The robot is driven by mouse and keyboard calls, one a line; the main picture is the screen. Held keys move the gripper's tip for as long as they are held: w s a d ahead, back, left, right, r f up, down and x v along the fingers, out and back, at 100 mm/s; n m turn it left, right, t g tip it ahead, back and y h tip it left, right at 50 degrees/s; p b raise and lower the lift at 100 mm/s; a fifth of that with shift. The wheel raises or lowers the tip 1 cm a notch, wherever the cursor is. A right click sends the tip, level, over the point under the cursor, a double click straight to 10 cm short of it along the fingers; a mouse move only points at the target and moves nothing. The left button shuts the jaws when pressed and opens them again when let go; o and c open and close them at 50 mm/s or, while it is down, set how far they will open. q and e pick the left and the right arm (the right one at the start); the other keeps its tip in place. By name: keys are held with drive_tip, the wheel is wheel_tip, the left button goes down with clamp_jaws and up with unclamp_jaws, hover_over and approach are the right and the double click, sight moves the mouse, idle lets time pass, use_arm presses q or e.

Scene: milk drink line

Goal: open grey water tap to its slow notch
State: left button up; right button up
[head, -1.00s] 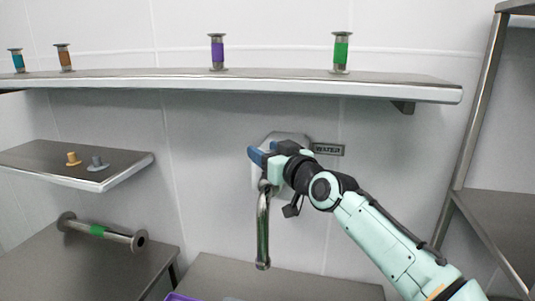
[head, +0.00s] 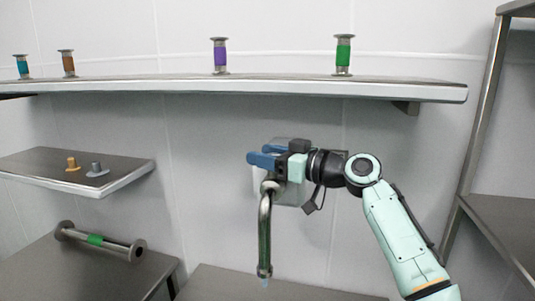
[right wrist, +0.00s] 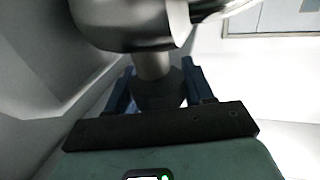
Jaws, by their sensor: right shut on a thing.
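The grey water tap has a curved metal spout (head: 264,235) hanging down from a pale wall plate (head: 288,143). A small light-blue bit shows just under the spout's mouth, like a little water. My right gripper (head: 262,158) is at the top of the tap, its blue fingers pointing left. In the right wrist view its fingers (right wrist: 157,88) are closed on the tap's dark grey handle (right wrist: 158,95), with a rounded metal part of the tap (right wrist: 125,22) just beyond. The handle is hidden behind the gripper in the head view. My left gripper is out of view.
A long shelf (head: 230,88) above holds several colour-banded metal spools. A lower left shelf (head: 125,177) holds an orange and a grey small part. A green-banded pipe (head: 95,240) lies on the left table. A metal rack (head: 480,120) stands at right.

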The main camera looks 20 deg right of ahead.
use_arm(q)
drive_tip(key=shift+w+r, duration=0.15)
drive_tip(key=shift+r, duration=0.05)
use_arm(e)
drive_tip(key=shift+r, duration=0.1)
drive_tip(key=o, duration=1)
drive_tip(key=shift+c, duration=0.2)
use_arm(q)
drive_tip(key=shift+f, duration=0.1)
use_arm(e)
drive_tip(key=shift+s+d, duration=0.25)
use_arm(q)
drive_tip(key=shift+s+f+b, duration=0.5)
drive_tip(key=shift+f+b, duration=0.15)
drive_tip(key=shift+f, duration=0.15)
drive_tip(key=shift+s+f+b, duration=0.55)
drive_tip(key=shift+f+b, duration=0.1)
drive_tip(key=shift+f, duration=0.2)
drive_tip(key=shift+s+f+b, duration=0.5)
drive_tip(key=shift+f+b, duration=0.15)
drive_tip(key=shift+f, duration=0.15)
use_arm(e)
drive_tip(key=v, duration=1.2)
drive_tip(key=shift+s+d, duration=0.2)
drive_tip(key=shift+d, duration=0.05)
